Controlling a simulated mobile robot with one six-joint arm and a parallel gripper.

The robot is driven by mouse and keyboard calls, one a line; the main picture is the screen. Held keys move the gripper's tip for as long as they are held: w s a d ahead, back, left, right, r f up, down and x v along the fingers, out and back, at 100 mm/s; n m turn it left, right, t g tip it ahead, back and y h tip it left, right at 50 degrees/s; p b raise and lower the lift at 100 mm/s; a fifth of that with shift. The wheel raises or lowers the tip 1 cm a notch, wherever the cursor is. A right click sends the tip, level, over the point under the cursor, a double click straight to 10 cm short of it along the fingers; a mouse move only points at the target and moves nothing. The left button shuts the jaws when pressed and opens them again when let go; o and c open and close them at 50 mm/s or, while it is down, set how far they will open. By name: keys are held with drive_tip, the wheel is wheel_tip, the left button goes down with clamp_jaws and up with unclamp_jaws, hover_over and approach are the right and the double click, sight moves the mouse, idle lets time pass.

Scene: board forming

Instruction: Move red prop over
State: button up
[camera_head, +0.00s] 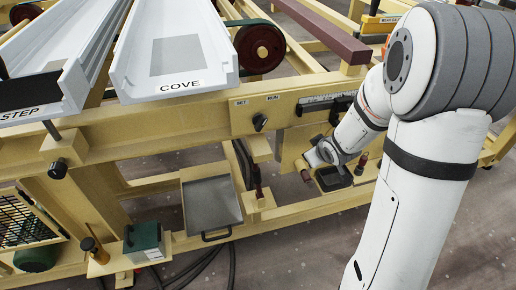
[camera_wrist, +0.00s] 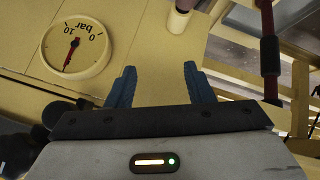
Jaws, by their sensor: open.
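In the head view a dark red upright piece (camera_head: 257,178) stands on a cream block below the main beam, left of my gripper (camera_head: 318,158). I cannot tell if it is the same prop. Small reddish parts (camera_head: 361,162) also show close to my wrist. In the wrist view my gripper (camera_wrist: 158,85) has its two blue fingers spread apart with nothing between them, before a cream surface.
A pressure gauge (camera_wrist: 76,49) sits left of my fingers. The head view shows a SET/RUN knob (camera_head: 260,122), the COVE tray (camera_head: 172,62), the STEP tray (camera_head: 35,75), a grey metal plate (camera_head: 211,203) and a green box (camera_head: 145,242). Cream beams surround my wrist.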

drive_tip(key=w+a+f+n+t+y, duration=0.1)
drive_tip(key=w+a+f+n+y, duration=0.25)
drive_tip(key=a+f+y, duration=0.3)
drive_tip(key=n+g+y+p, duration=0.1)
drive_tip(key=n+y, duration=0.2)
drive_tip(key=y, duration=0.6)
approach(256, 171)
drive_tip(key=w+a+f, duration=0.1)
drive_tip(key=w+a, duration=0.1)
drive_tip(key=a, duration=0.1)
drive_tip(key=shift+h, duration=0.25)
drive_tip(key=x, duration=0.7)
drive_tip(key=shift+w+d, duration=0.1)
drive_tip(key=shift+w, duration=0.1)
drive_tip(key=shift+r, duration=0.1)
clamp_jaws()
